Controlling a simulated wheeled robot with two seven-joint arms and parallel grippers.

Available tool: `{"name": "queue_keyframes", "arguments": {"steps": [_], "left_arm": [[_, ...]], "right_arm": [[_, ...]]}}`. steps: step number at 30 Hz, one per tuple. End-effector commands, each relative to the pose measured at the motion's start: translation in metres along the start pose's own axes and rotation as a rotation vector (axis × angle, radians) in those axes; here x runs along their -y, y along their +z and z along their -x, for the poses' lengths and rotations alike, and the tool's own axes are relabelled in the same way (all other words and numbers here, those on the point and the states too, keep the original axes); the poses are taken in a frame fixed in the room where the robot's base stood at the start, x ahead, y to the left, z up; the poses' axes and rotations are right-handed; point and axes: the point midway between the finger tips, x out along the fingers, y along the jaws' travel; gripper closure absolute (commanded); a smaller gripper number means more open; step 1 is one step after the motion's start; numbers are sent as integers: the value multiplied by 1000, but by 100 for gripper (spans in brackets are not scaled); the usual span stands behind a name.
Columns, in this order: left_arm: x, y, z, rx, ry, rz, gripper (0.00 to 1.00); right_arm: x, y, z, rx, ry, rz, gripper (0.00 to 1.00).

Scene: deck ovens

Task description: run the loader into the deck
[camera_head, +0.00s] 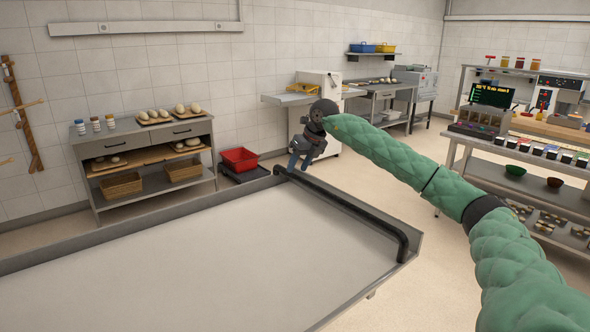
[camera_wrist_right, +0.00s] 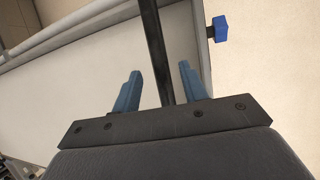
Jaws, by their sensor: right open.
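The loader (camera_head: 200,255) is a wide, pale flat bed with grey metal side rails, filling the lower left of the head view. My right gripper (camera_head: 294,163) is at the far end of that bar, fingers pointing down. In the right wrist view its two blue fingers (camera_wrist_right: 160,78) are apart, and the dark bar (camera_wrist_right: 154,45) shows between them. I cannot tell whether either finger touches it. The loader bed (camera_wrist_right: 90,85) lies beyond. My left gripper is not in view. No deck opening is visible.
A blue knob (camera_wrist_right: 221,29) sticks out beside the loader rail. A shelf unit with bread (camera_head: 148,165) and a red crate (camera_head: 239,158) stand behind the loader. A counter with a screen (camera_head: 492,95) is at right. Floor right of the loader is clear.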

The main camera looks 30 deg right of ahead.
Motion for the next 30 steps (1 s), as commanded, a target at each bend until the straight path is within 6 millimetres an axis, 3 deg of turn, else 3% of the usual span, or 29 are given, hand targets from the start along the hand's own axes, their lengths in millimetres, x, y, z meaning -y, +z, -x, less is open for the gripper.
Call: {"name": "queue_keyframes", "arguments": {"steps": [7,17,19,24,30], "left_arm": [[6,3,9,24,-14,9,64],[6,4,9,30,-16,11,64],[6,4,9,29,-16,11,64],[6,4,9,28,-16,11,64],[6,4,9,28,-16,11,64]], "right_arm": [[0,0,-24,0,1,-1,57],[0,0,-30,0,1,0,57],[0,0,-30,0,1,0,65],[0,0,-30,0,1,0,98],[0,0,-30,0,1,0,100]]}}
